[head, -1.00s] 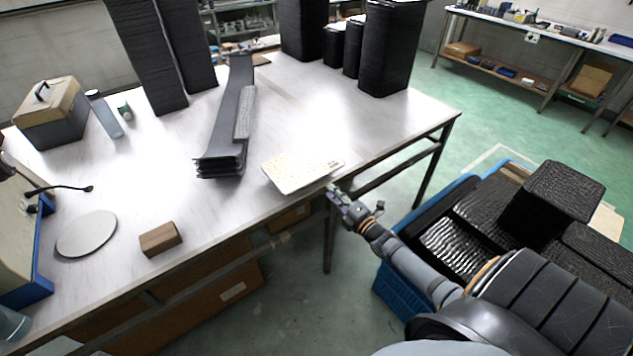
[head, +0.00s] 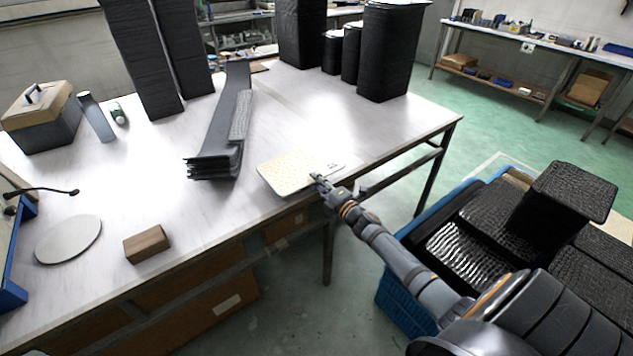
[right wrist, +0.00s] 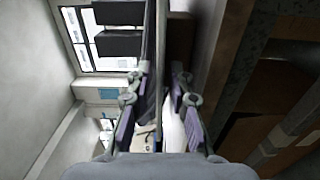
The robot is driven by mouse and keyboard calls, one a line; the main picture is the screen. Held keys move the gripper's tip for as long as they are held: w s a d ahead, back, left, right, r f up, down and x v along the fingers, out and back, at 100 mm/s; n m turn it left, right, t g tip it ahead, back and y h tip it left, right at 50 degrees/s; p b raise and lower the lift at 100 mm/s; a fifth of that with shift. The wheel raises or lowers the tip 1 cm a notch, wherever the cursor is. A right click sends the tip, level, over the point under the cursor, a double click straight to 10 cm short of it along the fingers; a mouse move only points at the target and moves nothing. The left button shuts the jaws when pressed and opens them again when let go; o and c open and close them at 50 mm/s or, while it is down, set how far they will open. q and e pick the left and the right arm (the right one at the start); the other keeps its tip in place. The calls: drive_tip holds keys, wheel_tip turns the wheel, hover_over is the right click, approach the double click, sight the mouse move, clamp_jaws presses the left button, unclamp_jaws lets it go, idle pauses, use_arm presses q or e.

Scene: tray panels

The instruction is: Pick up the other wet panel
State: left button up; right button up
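A cream, speckled rectangular panel (head: 285,172) lies at the front edge of the white table, with small dark marks near its right end. My right gripper (head: 318,180) is at the panel's front right edge in the head view. In the right wrist view its two purple-padded fingers (right wrist: 157,105) stand apart, with a thin pale edge running between them. I cannot tell whether they touch the panel. Which panel is wet does not show clearly. My left gripper is out of view.
Black layered strips (head: 215,165) lie left of the panel, and tall black stacks (head: 392,50) stand behind. A wooden block (head: 147,244) and a grey disc (head: 68,240) are at the front left. A blue crate (head: 392,300) with black textured pieces stands on the floor at right.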

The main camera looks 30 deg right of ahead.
clamp_jaws()
idle(0.5)
wheel_tip(320, 180, up, 3)
drive_tip(key=p, duration=0.2)
drive_tip(key=shift+p, duration=0.4)
drive_tip(key=shift+f, duration=0.2)
drive_tip(key=s+r+p, duration=0.4)
drive_tip(key=s+p, duration=0.4)
drive_tip(key=p, duration=0.2)
drive_tip(key=shift+d, duration=0.35)
